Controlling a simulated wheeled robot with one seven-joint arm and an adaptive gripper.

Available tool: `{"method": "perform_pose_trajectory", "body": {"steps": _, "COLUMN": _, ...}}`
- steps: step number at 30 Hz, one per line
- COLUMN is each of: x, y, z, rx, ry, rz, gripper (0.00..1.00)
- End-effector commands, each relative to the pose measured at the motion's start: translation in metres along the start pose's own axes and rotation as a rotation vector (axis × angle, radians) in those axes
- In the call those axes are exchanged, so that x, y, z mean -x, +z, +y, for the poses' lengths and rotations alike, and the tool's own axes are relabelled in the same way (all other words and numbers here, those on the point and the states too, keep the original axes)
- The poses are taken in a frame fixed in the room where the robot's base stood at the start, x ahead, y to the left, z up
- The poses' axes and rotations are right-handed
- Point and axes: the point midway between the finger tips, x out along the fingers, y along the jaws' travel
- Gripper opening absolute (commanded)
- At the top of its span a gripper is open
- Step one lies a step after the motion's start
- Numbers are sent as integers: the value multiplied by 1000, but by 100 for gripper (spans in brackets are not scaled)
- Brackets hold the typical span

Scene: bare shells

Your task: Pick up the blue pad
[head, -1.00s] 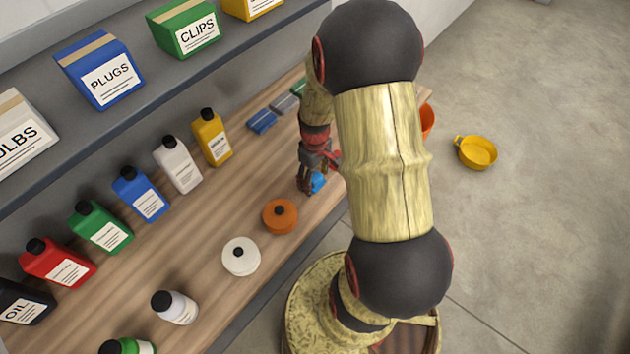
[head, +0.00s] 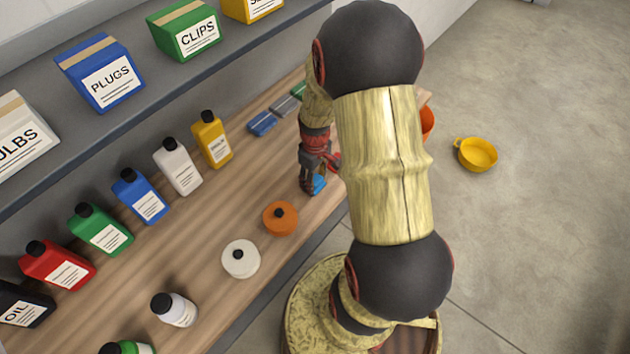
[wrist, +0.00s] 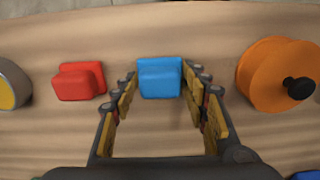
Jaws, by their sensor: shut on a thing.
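The blue pad (wrist: 160,78) is a small light-blue block with a raised grip, lying on the wooden bench top between my fingertips in the wrist view. My gripper (wrist: 162,88) is shut on it, one finger on each side. In the head view the pad (head: 317,183) shows at the tip of my gripper (head: 312,186), partly hidden by the fingers. It appears to rest on the bench near its front edge.
A red pad (wrist: 80,81) lies left of the blue one. An orange round piece with a black knob (wrist: 280,76) is to the right. Bottles, such as a yellow one (head: 212,140), line the bench's back under a shelf. A white round piece (head: 240,259) lies nearer.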

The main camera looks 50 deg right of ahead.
Motion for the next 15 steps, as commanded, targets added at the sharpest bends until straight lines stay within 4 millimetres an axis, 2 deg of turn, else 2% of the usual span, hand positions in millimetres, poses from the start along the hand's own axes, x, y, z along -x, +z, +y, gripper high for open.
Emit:
{"method": "perform_pose_trajectory", "body": {"steps": 5, "x": 13, "y": -1, "z": 0, "rx": 0, "ry": 1, "rz": 2, "gripper": 20}}
{"method": "perform_pose_trajectory", "body": {"steps": 9, "x": 36, "y": 1, "z": 0, "rx": 0, "ry": 3, "rz": 4, "gripper": 20}}
{"method": "perform_pose_trajectory", "body": {"steps": 15, "x": 78, "y": 33, "z": -16, "rx": -3, "ry": 4, "rz": 5, "gripper": 20}}
